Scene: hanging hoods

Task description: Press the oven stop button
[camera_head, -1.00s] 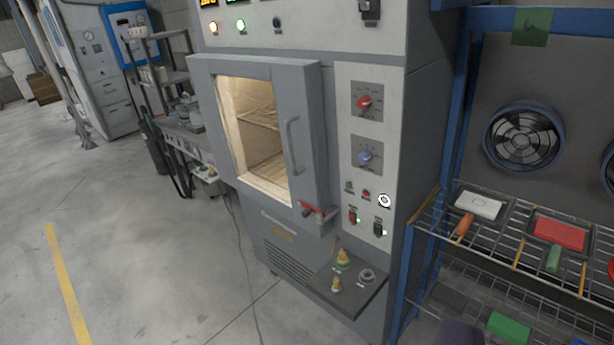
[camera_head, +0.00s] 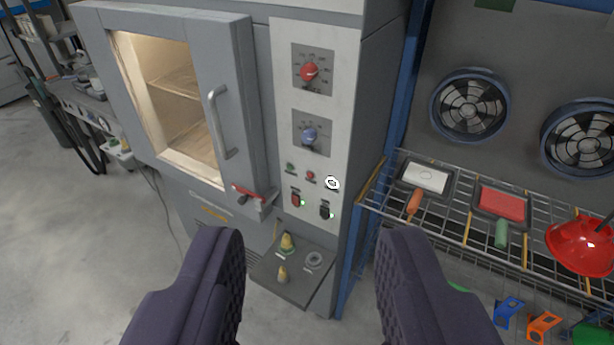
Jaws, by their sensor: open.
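The oven (camera_head: 345,60) stands ahead, with a light control panel (camera_head: 282,120) right of its door. Low on the panel are a small green button (camera_head: 290,168) and a small red button (camera_head: 310,175). A white ring-shaped mark (camera_head: 332,183) shows just right of the red one. Any button labels are too small to read, so I cannot tell by text which is stop. Below are a red switch (camera_head: 296,199) and a dark switch (camera_head: 325,210). My gripper (camera_head: 310,235) is open and empty, its dark fingers apart below the panel and not visibly touching it.
The oven door (camera_head: 240,100) has a handle and a red latch (camera_head: 248,193). A small shelf (camera_head: 305,290) with fittings juts out below the panel. Open floor lies left.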

